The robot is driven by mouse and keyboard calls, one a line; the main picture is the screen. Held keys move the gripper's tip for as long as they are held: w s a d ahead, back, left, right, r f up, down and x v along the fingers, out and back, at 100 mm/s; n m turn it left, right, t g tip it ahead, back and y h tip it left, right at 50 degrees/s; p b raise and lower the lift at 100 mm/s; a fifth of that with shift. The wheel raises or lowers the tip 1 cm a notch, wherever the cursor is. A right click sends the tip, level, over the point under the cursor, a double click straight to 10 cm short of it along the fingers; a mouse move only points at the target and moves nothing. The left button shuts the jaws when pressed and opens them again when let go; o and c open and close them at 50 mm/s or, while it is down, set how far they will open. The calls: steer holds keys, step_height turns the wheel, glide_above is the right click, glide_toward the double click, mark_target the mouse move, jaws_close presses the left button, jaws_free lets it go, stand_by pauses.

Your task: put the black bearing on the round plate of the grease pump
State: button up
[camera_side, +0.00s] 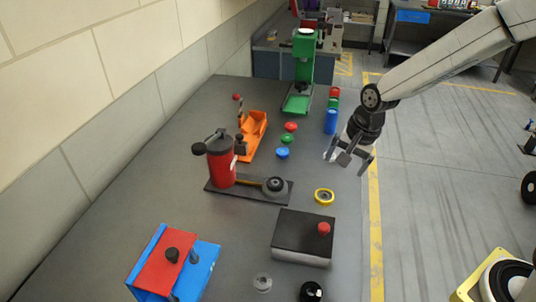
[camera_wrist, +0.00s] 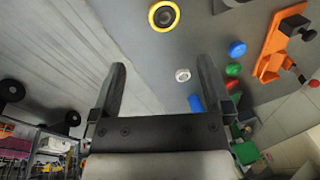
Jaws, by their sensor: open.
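The grease pump (camera_side: 221,162) is a red cylinder with a black lever on a dark base. The round plate (camera_side: 274,185) is at the right end of that base and has a dark round centre; I cannot tell whether that is part of the plate. A black bearing (camera_side: 311,292) with a pale centre lies at the bottom edge of the side view, partly cut off. My gripper (camera_side: 350,158) is open and empty above the table's right edge, well away from the black bearing. Its two fingers also show in the wrist view (camera_wrist: 160,75).
A yellow ring (camera_side: 324,196) and a grey ring (camera_side: 263,283) lie on the table. A black box with a red button (camera_side: 303,238) stands between plate and black bearing. A blue-red fixture (camera_side: 175,262), orange fixture (camera_side: 252,135) and green press (camera_side: 301,75) stand around. A white ring (camera_wrist: 183,75) lies between the fingers' view.

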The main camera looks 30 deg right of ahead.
steer(key=s+d+f+n, duration=0.1)
steer(key=s+d+n, duration=0.2)
steer(key=s+n, duration=0.8)
steer(key=shift+s+d+f+h, duration=0.25)
steer(key=shift+f+h, duration=0.05)
steer(key=shift+h, duration=0.1)
